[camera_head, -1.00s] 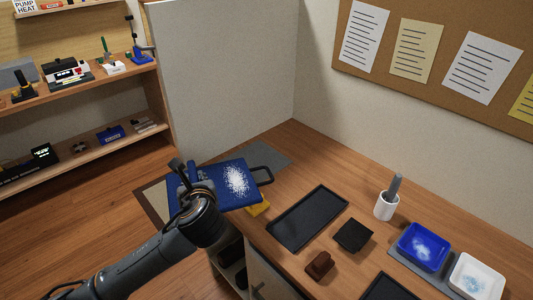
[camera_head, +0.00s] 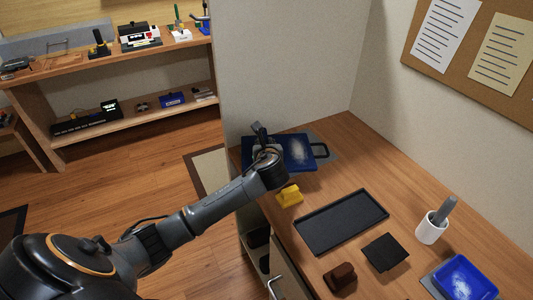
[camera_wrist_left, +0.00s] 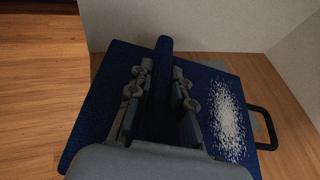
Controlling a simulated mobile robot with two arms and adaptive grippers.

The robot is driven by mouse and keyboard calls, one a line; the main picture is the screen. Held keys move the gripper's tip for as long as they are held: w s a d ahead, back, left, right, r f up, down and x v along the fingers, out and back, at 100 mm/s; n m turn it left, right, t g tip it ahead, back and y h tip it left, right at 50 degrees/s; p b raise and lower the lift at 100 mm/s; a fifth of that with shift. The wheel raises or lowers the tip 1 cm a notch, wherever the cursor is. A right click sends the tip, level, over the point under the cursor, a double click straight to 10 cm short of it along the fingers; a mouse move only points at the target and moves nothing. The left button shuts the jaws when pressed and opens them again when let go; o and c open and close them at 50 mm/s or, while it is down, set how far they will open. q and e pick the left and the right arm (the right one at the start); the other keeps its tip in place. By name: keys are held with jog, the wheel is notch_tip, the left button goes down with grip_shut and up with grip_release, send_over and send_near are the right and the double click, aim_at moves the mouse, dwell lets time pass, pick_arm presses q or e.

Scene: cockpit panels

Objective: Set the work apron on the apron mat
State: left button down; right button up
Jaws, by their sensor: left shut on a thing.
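The work apron (camera_head: 297,151) is a flat dark-blue piece with a white speckled patch and a black loop at its right end. My left gripper (camera_head: 264,150) is shut on it at its left part. In the left wrist view the fingers of the left gripper (camera_wrist_left: 160,88) close on a raised blue ridge of the apron (camera_wrist_left: 100,95). The grey apron mat (camera_head: 329,143) lies at the desk's back corner; the apron covers most of it. I cannot tell whether the apron touches the mat. My right gripper is not in view.
A yellow block (camera_head: 289,195) sits just in front of the apron. A black tray (camera_head: 342,221), a black pad (camera_head: 385,252), a brown block (camera_head: 340,277), a white cup (camera_head: 431,230) and a blue tray (camera_head: 464,281) stand nearer. A partition wall (camera_head: 290,65) rises behind the mat.

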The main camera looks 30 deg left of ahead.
pick_arm(q)
jog(key=shift+w+a+f, duration=0.3)
jog(key=shift+w+f, duration=0.5)
jog(key=shift+f, duration=1.7)
jog(key=c, duration=1.2)
grip_release()
jog(key=shift+f, duration=0.1)
jog(key=v, duration=1.2)
jog(key=shift+p, duration=0.3)
